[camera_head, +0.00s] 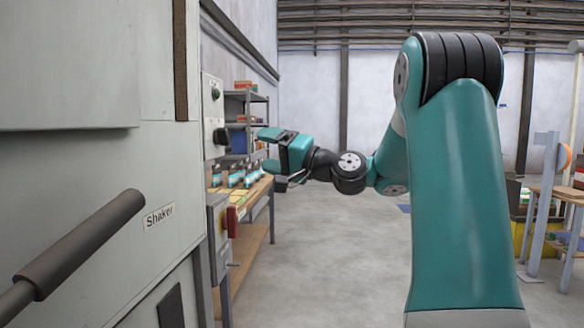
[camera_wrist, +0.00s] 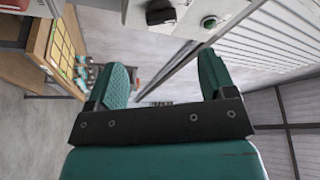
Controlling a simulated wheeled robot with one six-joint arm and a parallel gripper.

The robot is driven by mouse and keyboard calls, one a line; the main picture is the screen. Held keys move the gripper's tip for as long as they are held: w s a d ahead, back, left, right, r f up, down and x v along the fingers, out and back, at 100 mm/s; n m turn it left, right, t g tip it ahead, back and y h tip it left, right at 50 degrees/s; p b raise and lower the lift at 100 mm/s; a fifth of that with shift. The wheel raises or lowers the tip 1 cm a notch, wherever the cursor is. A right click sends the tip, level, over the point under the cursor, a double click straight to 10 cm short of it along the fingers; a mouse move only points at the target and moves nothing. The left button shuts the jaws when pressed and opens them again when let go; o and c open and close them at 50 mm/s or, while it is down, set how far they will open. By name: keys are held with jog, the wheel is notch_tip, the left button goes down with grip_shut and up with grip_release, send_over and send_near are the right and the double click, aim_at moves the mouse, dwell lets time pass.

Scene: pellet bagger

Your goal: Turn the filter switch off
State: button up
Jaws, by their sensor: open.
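A pale control panel (camera_head: 212,112) stands beyond the grey machine on the left, with a dark green round knob (camera_head: 215,93) above a black switch (camera_head: 221,137). No label is readable on it, so I cannot tell which control is the filter switch. In the wrist view the black switch (camera_wrist: 159,13) and green knob (camera_wrist: 209,22) show on the panel near the top edge. My gripper (camera_head: 267,149) is open and empty, its fingers pointing left toward the panel, apart from it. In the wrist view my gripper (camera_wrist: 162,76) shows both fingers spread with nothing between them.
A grey box with a red handle (camera_head: 232,221) sits below the panel. A wooden workbench (camera_head: 255,200) with several bottles and a shelf (camera_head: 246,105) stand behind. A machine labelled Shaker (camera_head: 160,215) with a bar handle (camera_head: 80,245) fills the left. The middle floor is clear.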

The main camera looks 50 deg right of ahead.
jog(key=b+v, duration=0.5)
jog(key=b, duration=0.8)
jog(key=shift+s+d+f+b, duration=0.15)
jog(key=shift+s+f+b, duration=0.05)
jog(key=shift+s+b, duration=0.15)
